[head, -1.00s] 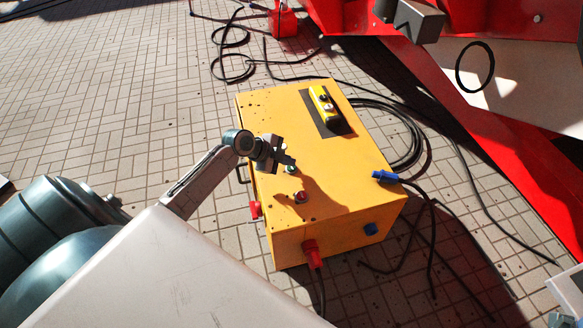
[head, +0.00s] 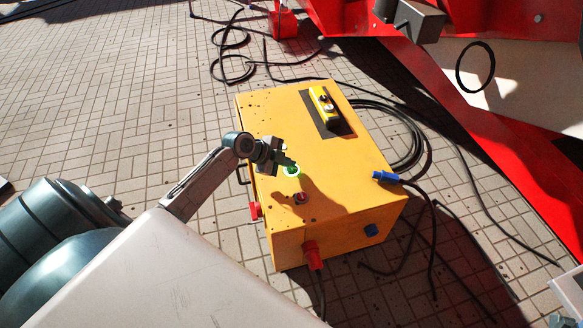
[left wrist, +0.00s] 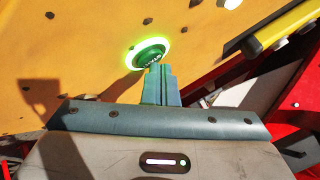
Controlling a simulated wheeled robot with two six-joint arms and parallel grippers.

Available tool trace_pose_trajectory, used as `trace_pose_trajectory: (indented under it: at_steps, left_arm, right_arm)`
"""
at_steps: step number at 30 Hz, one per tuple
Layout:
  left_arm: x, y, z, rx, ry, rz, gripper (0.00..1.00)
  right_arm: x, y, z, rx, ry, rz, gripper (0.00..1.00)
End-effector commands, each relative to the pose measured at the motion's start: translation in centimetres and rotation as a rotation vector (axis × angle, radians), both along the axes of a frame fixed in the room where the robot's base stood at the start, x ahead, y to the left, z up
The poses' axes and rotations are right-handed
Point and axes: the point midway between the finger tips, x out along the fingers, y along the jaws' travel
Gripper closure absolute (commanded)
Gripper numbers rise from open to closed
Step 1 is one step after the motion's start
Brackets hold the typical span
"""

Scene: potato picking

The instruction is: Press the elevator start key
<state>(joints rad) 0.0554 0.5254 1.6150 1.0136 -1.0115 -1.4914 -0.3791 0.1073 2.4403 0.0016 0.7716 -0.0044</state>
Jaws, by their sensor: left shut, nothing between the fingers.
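The start key is a round green button (head: 291,171) with a glowing green ring, on top of the yellow control box (head: 340,170). It also shows in the left wrist view (left wrist: 150,52), lit brightly around its rim. My left gripper (head: 285,159) is shut and empty, beside the key on its upper-left side in the head view. In the left wrist view its closed fingertips (left wrist: 160,70) overlap the key's lower edge. I cannot tell whether they touch it.
A red button (head: 300,197) sits near the green key on the box top. A yellow handheld controller (head: 324,104) lies on a dark pad there. Blue (head: 385,177) and red (head: 312,252) plugs stick out of the box. Black cables and red machinery lie to the right.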

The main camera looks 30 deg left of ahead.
Motion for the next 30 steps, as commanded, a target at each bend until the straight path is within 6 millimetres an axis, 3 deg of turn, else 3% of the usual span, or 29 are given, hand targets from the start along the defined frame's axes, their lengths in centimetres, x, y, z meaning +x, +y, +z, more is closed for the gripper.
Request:
trace_pose_trajectory:
  at_steps: [30]
  left_arm:
    - [0.0, 0.0, 1.6, 0.000, 0.000, 0.000, 1.00]
  right_arm:
    - [0.0, 0.0, 1.2, 0.000, 0.000, 0.000, 0.38]
